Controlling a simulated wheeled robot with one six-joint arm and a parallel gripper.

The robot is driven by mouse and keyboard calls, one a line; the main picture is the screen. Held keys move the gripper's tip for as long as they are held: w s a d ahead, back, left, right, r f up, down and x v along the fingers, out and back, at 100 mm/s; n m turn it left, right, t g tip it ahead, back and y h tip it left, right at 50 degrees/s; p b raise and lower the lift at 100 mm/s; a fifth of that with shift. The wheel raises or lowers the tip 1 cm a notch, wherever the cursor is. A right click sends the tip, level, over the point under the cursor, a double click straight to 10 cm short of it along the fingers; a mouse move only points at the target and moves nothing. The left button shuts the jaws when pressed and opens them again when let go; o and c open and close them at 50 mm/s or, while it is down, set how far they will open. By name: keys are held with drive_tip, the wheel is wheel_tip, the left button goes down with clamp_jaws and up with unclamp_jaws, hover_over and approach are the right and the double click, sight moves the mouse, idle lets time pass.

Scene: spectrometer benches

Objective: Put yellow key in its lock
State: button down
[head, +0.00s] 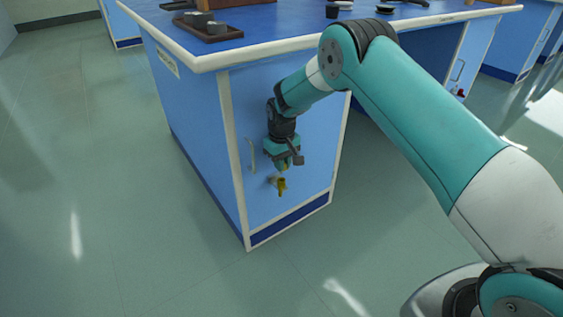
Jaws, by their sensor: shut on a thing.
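The yellow key (282,187) shows just below my gripper (285,170), in front of the blue cabinet door (312,150) at the end of the bench. My gripper points down and is shut on the key. A small pale fitting (271,181), possibly the lock, shows on the door just left of the key. The key and the fitting are close together in the picture. I cannot tell whether they touch or whether the key is inside it. The fingertips are small and partly hidden.
A pale door handle (252,155) is left of my gripper. The white-edged blue benchtop (245,45) overhangs above and carries a dark tray (208,30) with grey pieces. Another cabinet door with a handle (458,70) is further right. The floor left of the bench is clear.

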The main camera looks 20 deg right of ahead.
sight(281, 187)
drive_tip(key=shift+s+f+b, duration=0.1)
drive_tip(key=shift+f+b, duration=0.7)
drive_tip(key=shift+f, duration=1.1)
drive_tip(key=shift+f, duration=0.6)
idle(0.7)
drive_tip(key=c, duration=1.4)
unclamp_jaws()
